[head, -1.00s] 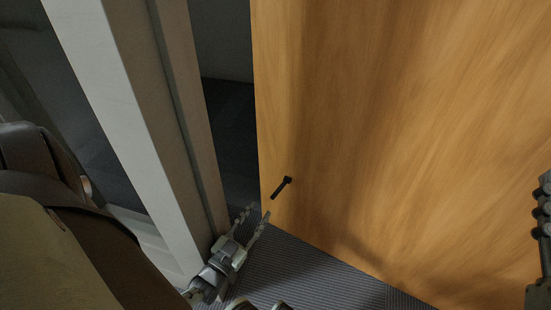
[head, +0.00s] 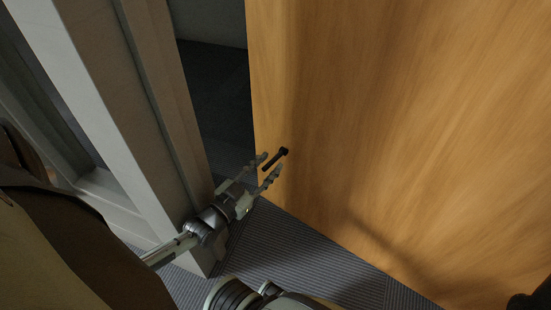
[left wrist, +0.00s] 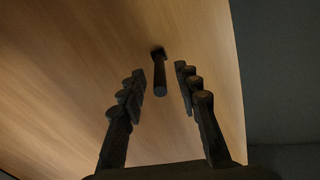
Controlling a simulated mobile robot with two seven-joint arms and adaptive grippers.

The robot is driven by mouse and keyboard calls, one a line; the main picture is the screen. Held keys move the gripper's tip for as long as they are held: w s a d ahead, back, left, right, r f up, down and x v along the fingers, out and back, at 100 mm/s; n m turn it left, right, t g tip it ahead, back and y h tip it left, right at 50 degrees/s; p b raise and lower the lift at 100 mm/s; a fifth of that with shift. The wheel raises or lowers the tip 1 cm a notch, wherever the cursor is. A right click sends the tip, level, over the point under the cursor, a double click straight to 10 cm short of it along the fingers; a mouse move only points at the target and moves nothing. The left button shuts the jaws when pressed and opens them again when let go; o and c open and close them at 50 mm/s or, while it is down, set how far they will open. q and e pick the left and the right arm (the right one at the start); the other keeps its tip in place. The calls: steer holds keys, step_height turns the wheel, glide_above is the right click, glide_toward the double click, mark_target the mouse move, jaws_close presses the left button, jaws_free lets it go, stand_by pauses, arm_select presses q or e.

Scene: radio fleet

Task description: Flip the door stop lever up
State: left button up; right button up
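The door stop lever (head: 275,160) is a small dark bar low on the wooden door, near its left edge. In the head view it slants down to the left from its mount. In the left wrist view the lever (left wrist: 159,75) shows between and beyond the fingertips. My left gripper (head: 268,168) is open, with its fingertips close to the lever's lower end. I cannot tell whether a finger touches it. In the left wrist view my left gripper (left wrist: 159,78) has a finger on each side of the lever. My right gripper is not clearly in view.
The wooden door (head: 400,130) stands open and fills the right side. A grey door frame (head: 135,130) stands to the left, close to my left arm. Ribbed grey carpet (head: 310,255) covers the floor below the door. A dark gap lies between frame and door.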

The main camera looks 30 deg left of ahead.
arm_select(q)
steer(key=shift+w+d+b, duration=0.1)
steer(key=shift+w+b, duration=0.3)
steer(key=shift+w, duration=1.7)
jaws_close()
